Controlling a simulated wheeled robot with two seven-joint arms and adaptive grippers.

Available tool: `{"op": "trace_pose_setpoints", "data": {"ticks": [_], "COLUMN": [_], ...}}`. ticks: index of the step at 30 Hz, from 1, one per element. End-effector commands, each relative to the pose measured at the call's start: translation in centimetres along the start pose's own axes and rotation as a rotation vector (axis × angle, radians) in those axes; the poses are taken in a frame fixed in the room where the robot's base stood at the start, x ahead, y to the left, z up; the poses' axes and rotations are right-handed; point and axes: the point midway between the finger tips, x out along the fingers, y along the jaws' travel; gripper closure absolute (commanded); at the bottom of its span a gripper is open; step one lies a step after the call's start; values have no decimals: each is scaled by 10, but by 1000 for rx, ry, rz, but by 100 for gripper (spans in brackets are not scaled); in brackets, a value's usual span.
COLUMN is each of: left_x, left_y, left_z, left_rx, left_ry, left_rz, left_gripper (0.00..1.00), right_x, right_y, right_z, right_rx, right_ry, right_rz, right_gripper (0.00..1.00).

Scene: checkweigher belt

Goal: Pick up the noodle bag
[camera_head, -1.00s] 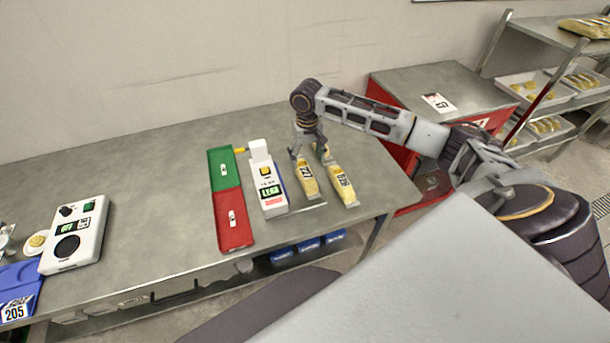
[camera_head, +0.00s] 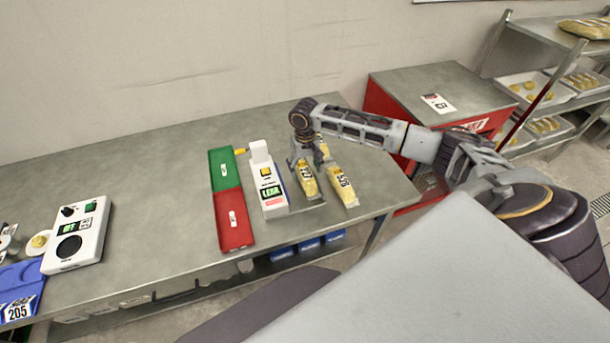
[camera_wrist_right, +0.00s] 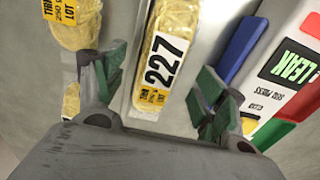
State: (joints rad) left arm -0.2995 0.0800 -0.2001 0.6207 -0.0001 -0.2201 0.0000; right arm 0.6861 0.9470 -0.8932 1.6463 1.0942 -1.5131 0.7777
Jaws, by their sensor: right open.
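Two yellow noodle bags lie side by side near the right end of the steel table. The left one (camera_head: 309,184) is labelled 227 and also shows in the right wrist view (camera_wrist_right: 178,28). The other bag (camera_head: 343,186) lies just to its right, partly seen in the wrist view (camera_wrist_right: 75,30). My right gripper (camera_head: 306,160) is open, low over the far end of the 227 bag. In the wrist view its green-padded fingers (camera_wrist_right: 160,82) stand on either side of that bag, with gaps visible. My left gripper is not in view.
A white leak tester (camera_head: 273,205) stands just left of the bags, close to the gripper. Beyond it lie a green tray (camera_head: 223,166) and a red tray (camera_head: 234,220). A white scale-like device (camera_head: 76,235) and a blue bin (camera_head: 18,280) are far left. A red cabinet (camera_head: 380,100) stands behind right.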

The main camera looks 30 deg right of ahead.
Motion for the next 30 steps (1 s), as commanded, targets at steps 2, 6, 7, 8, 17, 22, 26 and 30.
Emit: {"op": "trace_pose_setpoints", "data": {"ticks": [2, 6, 7, 8, 17, 22, 26, 30], "left_x": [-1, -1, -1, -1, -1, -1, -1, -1], "left_y": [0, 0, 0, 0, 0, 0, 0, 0], "left_z": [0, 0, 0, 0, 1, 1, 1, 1], "left_rx": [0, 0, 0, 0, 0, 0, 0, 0], "left_ry": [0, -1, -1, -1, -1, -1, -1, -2], "left_rz": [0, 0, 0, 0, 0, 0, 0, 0], "left_gripper": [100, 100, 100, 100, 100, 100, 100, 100], "right_x": [7, 12, 13, 13, 13, 12, 12, 12], "right_y": [0, 0, 0, 0, 0, 0, 0, 0], "right_z": [1, 0, 0, 0, 0, 0, 0, 0], "right_rx": [0, 0, 0, -1, 0, 0, 0, 0], "right_ry": [-2, -1, 0, 0, 0, 0, 0, 0], "right_rz": [1, 0, 0, 0, 0, 0, 0, 0], "right_gripper": [29, 29, 29, 29, 29, 40, 57, 75]}}
